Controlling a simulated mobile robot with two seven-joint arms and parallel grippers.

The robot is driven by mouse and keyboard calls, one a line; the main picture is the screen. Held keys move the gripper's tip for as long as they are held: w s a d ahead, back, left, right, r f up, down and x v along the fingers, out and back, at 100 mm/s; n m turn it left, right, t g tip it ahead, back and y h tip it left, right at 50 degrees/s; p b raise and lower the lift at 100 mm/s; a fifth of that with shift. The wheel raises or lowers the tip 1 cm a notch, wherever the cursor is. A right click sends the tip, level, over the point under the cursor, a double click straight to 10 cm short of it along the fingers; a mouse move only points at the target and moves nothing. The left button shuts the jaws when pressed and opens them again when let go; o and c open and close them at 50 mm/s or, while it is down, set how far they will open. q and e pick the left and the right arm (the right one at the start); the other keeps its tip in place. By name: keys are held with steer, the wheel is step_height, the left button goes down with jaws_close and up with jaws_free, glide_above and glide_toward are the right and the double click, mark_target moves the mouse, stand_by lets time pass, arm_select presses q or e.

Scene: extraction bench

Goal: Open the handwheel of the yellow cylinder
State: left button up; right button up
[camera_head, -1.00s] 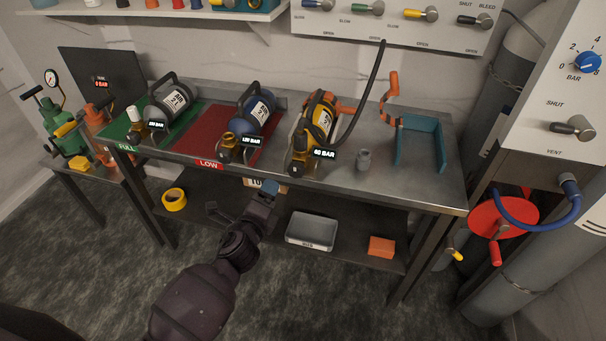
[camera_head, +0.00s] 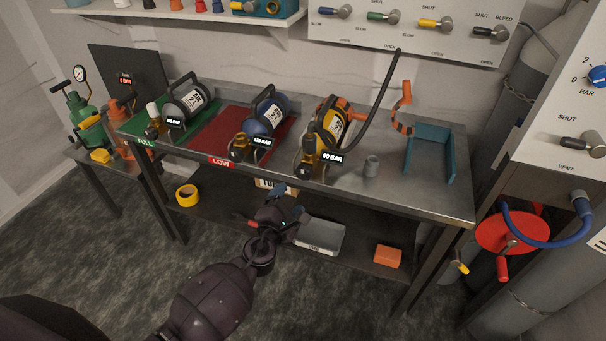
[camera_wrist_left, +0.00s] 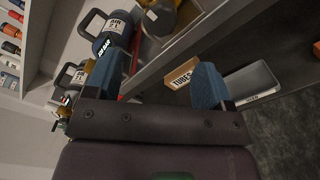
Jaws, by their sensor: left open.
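The yellow cylinder (camera_head: 329,127) lies on the bench towards the middle right, with a black hose by it and a "60 BAR" display at its front. Its valve (camera_head: 306,160) faces the bench's front edge; the handwheel is too small to make out clearly. My left gripper (camera_head: 287,203) is in front of and below the bench edge, apart from the cylinder. In the left wrist view my left gripper (camera_wrist_left: 158,80) has its blue fingers spread with nothing between them. A yellow part (camera_wrist_left: 160,20), likely of this cylinder, shows at the top there. My right gripper is not in view.
The blue cylinder (camera_head: 268,112) lies left of the yellow one on the red LOW mat; a grey-black cylinder (camera_head: 188,97) lies on the green mat. A grey cup (camera_head: 372,166) and a teal holder (camera_head: 431,152) stand to the right. The lower shelf holds a grey bin (camera_head: 322,237).

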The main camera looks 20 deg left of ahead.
mark_target(302, 176)
arm_select(q)
steer(key=w, duration=0.3)
steer(key=w+b, duration=0.1)
steer(key=w, duration=0.3)
steer(key=shift+d+f, duration=0.1)
steer(key=shift+d, duration=0.1)
steer(key=w+b, duration=0.1)
steer(key=w, duration=0.2)
steer(key=shift+w, duration=0.4)
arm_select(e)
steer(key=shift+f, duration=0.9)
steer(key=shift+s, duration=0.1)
arm_select(q)
steer(key=shift+c, duration=0.6)
steer(key=c, duration=0.8)
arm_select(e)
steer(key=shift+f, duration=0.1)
